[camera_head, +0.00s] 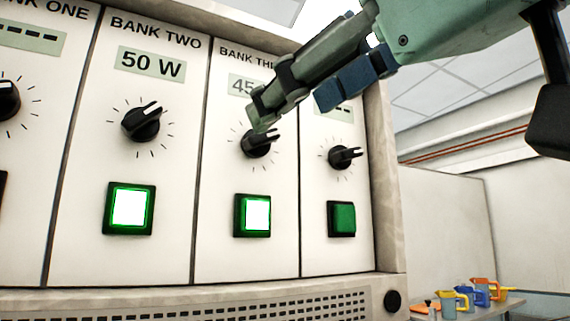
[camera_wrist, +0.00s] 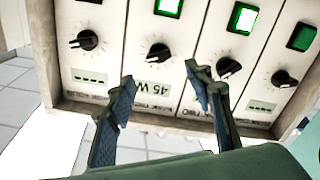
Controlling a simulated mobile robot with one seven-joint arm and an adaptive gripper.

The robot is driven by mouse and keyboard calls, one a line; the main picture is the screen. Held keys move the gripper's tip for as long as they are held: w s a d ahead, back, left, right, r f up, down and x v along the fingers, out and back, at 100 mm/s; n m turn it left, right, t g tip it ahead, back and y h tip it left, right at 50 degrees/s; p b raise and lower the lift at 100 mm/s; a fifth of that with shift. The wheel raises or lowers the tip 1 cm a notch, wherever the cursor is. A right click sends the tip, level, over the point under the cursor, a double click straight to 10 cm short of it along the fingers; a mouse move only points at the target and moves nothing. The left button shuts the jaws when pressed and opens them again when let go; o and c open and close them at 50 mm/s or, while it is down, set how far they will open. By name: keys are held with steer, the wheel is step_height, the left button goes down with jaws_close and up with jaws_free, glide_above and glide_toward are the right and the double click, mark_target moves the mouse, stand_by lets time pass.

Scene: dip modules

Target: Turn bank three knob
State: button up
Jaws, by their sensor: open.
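The bank three knob (camera_head: 257,144) is black with a white pointer line. In the head view the line points right and slightly up. Its display (camera_head: 240,87), partly covered by my gripper, reads 45 W in the wrist view (camera_wrist: 160,84). The green bank three button (camera_head: 253,215) is lit. My gripper (camera_head: 294,108) is open and empty, one finger overlapping the knob's upper edge in the head view. In the wrist view the fingertips (camera_wrist: 160,79) stand apart, with the bank three knob (camera_wrist: 158,56) just beyond the gap between them. Contact cannot be told.
The bank two knob (camera_head: 141,123) is on the left, above a lit button (camera_head: 129,208) and below a 50 W display (camera_head: 150,64). A fourth knob (camera_head: 344,157) and unlit button (camera_head: 342,219) are close on the right. Colored jugs (camera_head: 482,292) stand on a low table, lower right.

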mark_target(266, 135)
steer(key=p+x, duration=0.1)
steer(key=x, duration=0.7)
steer(key=shift+c, duration=0.3)
steer(key=c, duration=1.1)
steer(key=shift+w+d+f+m+b, duration=0.1)
steer(key=shift+d+f+m+b, duration=0.1)
steer(key=shift+m+b, duration=0.5)
steer(key=shift+a+r+m+b, duration=0.1)
steer(key=shift+r+m+b, duration=0.1)
steer(key=shift+m+b, duration=0.65)
steer(key=shift+m+p, duration=0.25)
steer(key=shift+p, duration=0.05)
steer(key=o, duration=1.2)
steer(key=shift+c, duration=0.2)
